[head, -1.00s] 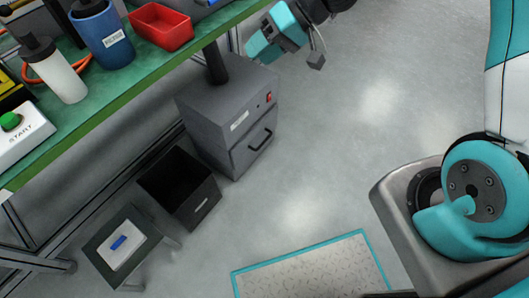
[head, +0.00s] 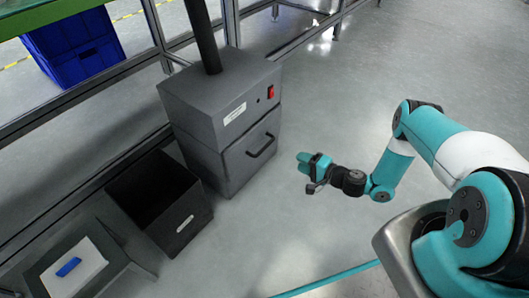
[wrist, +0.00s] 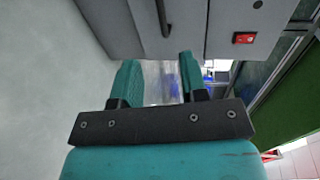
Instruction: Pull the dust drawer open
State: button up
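The dust drawer (head: 240,165) is the lower front of a grey cabinet (head: 195,98) and looks closed. Its dark bar handle (head: 262,147) is on the drawer front; in the wrist view the handle (wrist: 162,15) shows at the top, beyond the fingers. My gripper (head: 306,165) is in front of the drawer, to the right of the handle and apart from it.
A red switch (head: 270,91) is on the cabinet's upper front. A black open bin (head: 182,222) stands left of the drawer. A small table with a blue item (head: 68,267) is at lower left. A dark pipe (head: 202,35) rises from the cabinet. The floor right of the cabinet is clear.

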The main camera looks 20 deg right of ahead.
aim_at(265, 146)
jog(key=shift+b+x, duration=5.3)
jog(key=shift+x, duration=3)
jog(key=shift+c, duration=0.2)
grip_shut()
